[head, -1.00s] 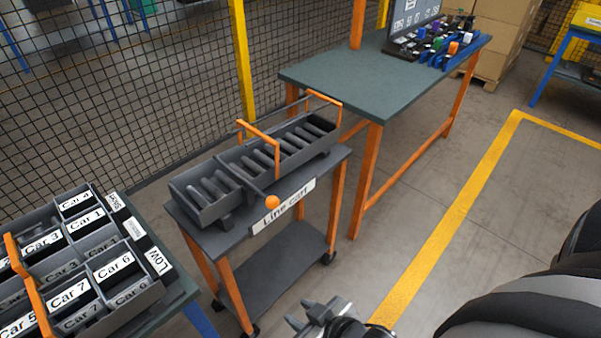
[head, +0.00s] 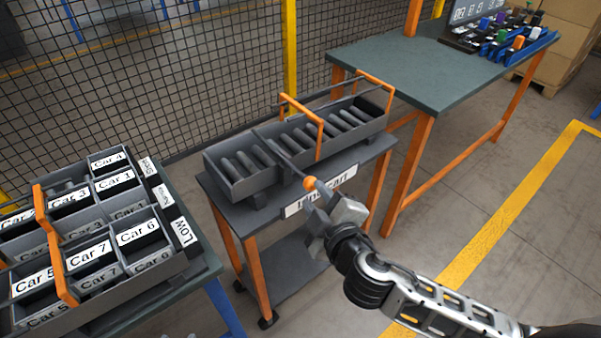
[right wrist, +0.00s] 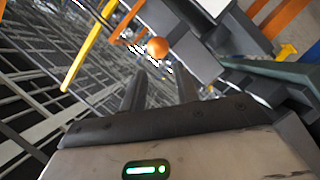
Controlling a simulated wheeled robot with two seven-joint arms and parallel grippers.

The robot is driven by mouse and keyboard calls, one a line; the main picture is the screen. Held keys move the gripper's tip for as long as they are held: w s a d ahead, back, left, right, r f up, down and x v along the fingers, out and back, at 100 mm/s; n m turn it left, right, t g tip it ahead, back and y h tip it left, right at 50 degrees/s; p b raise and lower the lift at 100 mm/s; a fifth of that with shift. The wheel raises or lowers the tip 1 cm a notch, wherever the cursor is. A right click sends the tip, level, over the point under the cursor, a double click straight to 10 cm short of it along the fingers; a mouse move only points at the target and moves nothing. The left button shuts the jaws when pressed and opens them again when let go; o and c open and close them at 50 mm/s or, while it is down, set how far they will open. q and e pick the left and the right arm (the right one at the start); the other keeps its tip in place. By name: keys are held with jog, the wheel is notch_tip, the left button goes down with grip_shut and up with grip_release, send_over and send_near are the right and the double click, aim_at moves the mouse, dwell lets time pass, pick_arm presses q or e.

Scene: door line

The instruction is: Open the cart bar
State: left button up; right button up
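The line cart (head: 290,190) carries a grey tray (head: 240,185) with several dark rods in its slots. A thin dark bar (head: 288,160) crosses the tray and ends in an orange ball knob (head: 310,183) at the cart's front edge. My right gripper (head: 318,208) is just in front of the knob and partly covers the cart's label. In the right wrist view its two dark fingers (right wrist: 160,78) stand apart with nothing between them. The knob (right wrist: 158,47) shows just beyond the fingertips. My left gripper is not in view.
A rack of labelled bins (head: 90,245) stands at the left, close to the cart. A green-topped table (head: 430,75) with orange legs stands behind right. A mesh fence (head: 180,90) with a yellow post (head: 290,60) runs behind the cart. Floor at right is clear.

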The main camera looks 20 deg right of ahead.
aim_at(300, 176)
jog(key=x, duration=0.9)
jog(key=shift+w+f, duration=0.1)
jog(key=shift+w, duration=0.05)
grip_shut()
